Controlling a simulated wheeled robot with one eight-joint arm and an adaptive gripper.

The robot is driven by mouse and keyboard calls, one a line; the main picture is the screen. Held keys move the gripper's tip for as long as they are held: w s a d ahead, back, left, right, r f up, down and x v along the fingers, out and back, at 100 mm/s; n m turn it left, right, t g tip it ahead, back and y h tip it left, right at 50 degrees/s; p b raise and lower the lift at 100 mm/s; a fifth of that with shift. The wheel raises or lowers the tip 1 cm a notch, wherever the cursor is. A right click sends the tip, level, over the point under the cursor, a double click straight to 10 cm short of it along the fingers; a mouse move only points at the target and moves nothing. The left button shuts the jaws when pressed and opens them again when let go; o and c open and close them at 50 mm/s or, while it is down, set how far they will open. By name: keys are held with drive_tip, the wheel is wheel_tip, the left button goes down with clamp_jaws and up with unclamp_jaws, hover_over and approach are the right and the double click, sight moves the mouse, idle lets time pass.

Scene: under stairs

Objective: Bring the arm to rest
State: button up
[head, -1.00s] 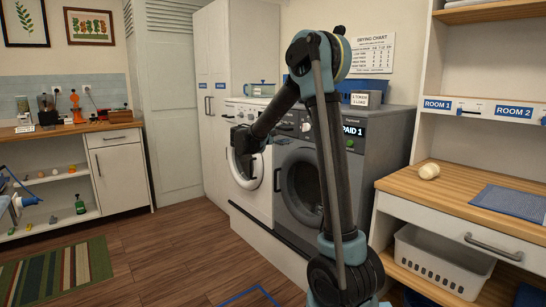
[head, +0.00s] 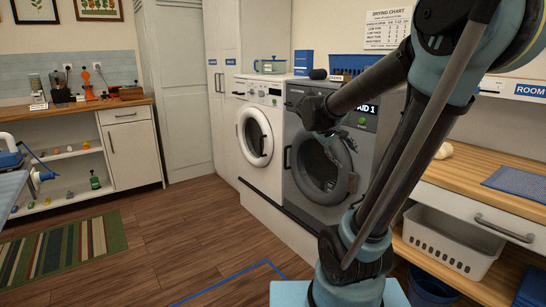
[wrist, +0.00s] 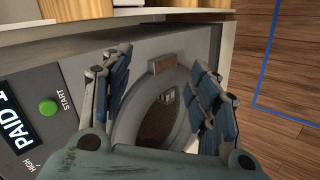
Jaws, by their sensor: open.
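My gripper (wrist: 163,75) is open in the wrist view, its two blue-padded fingers apart with nothing between them. Behind the fingers is the round door (wrist: 158,118) of the grey machine. In the head view my arm bends at the upper right and reaches down and left in front of the grey machine (head: 300,205). The finger shapes are hard to make out there against the dark door. A green START button (wrist: 48,107) and the PAID 1 display (wrist: 15,125) lie left of the fingers in the wrist view.
A white washer (head: 258,165) stands left of the grey machine. A wooden counter (head: 470,172) with a white basket (head: 450,243) below is at the right, close to my arm. The wooden floor (head: 190,225) in front is clear, with blue tape lines (head: 235,281) and a striped rug (head: 65,245).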

drive_tip(key=s+a+f+m+y, duration=0.1)
drive_tip(key=s+a+f+y, duration=0.2)
drive_tip(key=s+f, duration=0.4)
drive_tip(key=s+a+f+m+g+y, duration=0.1)
drive_tip(key=s+a+f+y, duration=0.3)
drive_tip(key=s+f, duration=0.4)
drive_tip(key=s+m, duration=0.1)
drive_tip(key=s, duration=0.6)
drive_tip(key=shift+g, duration=0.3)
drive_tip(key=shift+w+f, duration=0.1)
drive_tip(key=shift+w+f, duration=0.15)
drive_tip(key=shift+w, duration=0.2)
drive_tip(key=shift+d, duration=0.15)
